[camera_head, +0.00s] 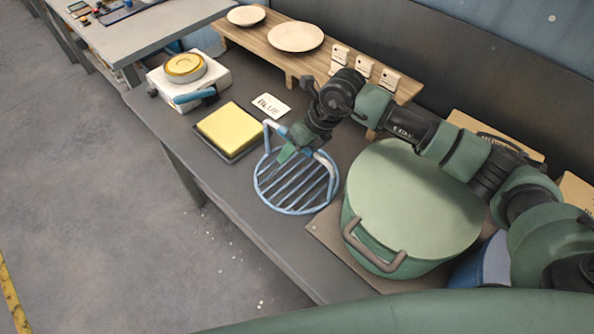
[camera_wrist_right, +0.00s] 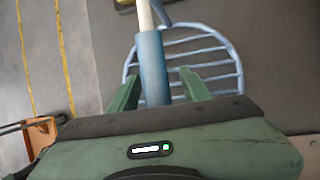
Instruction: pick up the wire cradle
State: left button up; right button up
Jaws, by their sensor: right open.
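The wire cradle (camera_head: 292,199) is a round, blue wire rack with parallel bars and a raised handle, lying on the dark bench near its front edge. It also shows in the right wrist view (camera_wrist_right: 212,64), with a blue sleeve (camera_wrist_right: 152,65) on its handle. My right gripper (camera_head: 292,149) is at the handle, above the rack. In the right wrist view its green fingers (camera_wrist_right: 160,92) are open, one on either side of the sleeve. They do not appear closed on it. My left gripper is not in view.
A large green lidded pot (camera_head: 412,205) stands close right of the cradle, under my right arm. A yellow sponge (camera_head: 230,129) on a dark tray lies to its left. A wooden shelf (camera_head: 268,52) with plates stands behind. Open floor lies in front.

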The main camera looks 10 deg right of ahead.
grip_shut()
jog(key=shift+r, duration=0.1)
